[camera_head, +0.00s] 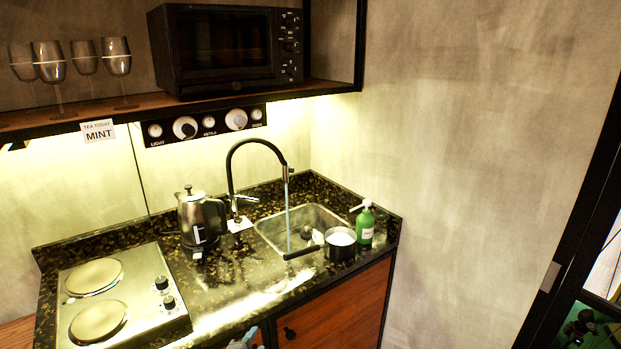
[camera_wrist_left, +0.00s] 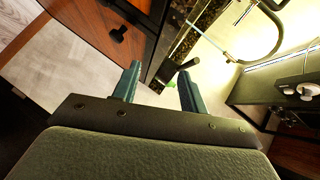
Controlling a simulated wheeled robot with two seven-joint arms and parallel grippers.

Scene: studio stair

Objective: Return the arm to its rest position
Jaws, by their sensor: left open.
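My left gripper (camera_wrist_left: 158,80) is open in the left wrist view, its two blue-green fingers apart with nothing held between them. In the head view only a small bluish part of the left gripper (camera_head: 245,339) shows at the bottom edge, in front of the counter and by the cabinet front. My right gripper is in neither view.
The counter holds a hob (camera_head: 140,290), a kettle (camera_head: 192,222), a sink (camera_head: 268,232) with water running from the tap (camera_head: 231,170), a pan (camera_head: 341,252) with its handle toward the front, and a green bottle (camera_head: 366,226). The wooden cabinet (camera_head: 345,310) is below.

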